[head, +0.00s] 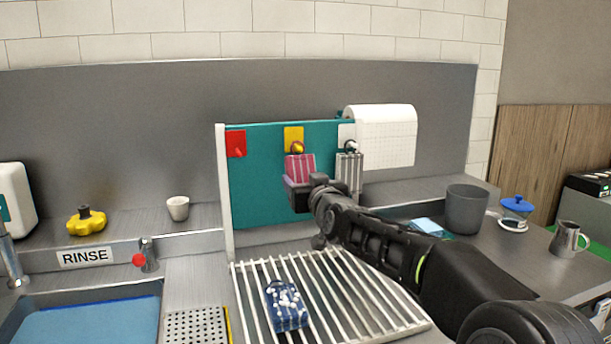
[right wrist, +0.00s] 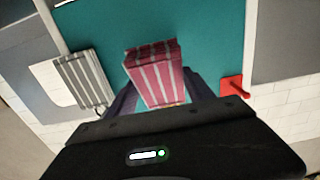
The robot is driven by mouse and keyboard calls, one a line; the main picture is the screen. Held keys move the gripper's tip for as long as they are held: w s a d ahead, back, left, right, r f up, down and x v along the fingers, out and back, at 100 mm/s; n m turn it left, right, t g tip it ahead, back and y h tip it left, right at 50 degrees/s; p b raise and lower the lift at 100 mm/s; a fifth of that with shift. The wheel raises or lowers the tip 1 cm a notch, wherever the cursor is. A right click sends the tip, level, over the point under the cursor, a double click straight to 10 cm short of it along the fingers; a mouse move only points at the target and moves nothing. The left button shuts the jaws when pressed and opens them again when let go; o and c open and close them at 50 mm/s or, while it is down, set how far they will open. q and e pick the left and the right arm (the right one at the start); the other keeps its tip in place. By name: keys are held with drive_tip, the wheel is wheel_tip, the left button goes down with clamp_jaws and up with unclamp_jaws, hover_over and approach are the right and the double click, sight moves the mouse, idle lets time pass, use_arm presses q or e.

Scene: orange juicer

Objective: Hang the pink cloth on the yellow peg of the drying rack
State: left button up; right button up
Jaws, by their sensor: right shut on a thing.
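The pink striped cloth (head: 300,168) is upright in front of the teal board (head: 258,195), just below the yellow peg (head: 297,147). The peg stands on a yellow patch, and its tip shows above the cloth's top edge. I cannot tell whether the cloth's loop is around the peg or only in front of it. My right gripper (head: 303,196) is shut on the lower part of the cloth. The cloth also shows between the fingers in the right wrist view (right wrist: 155,75), where the yellow peg is hidden. My left gripper is not in view.
A grey striped cloth (head: 349,171) hangs at the white peg, close right. The red peg (head: 237,150) is bare at left. A blue patterned cloth (head: 287,306) lies on the slatted rack (head: 350,290). A paper roll (head: 386,135) stands behind the board's right edge.

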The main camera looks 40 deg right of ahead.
drive_tip(key=shift+w+d+f, duration=0.1)
drive_tip(key=shift+w+f, duration=0.05)
drive_tip(key=shift+w, duration=0.15)
idle(0.5)
drive_tip(key=o, duration=1.3)
drive_tip(key=shift+c, duration=0.2)
drive_tip(key=shift+s+a+b, duration=0.2)
drive_tip(key=shift+s+b, duration=0.15)
drive_tip(key=shift+s, duration=0.15)
drive_tip(key=b+v, duration=0.2)
drive_tip(key=v, duration=0.4)
drive_tip(key=shift+s, duration=0.35)
drive_tip(key=shift+a, duration=0.1)
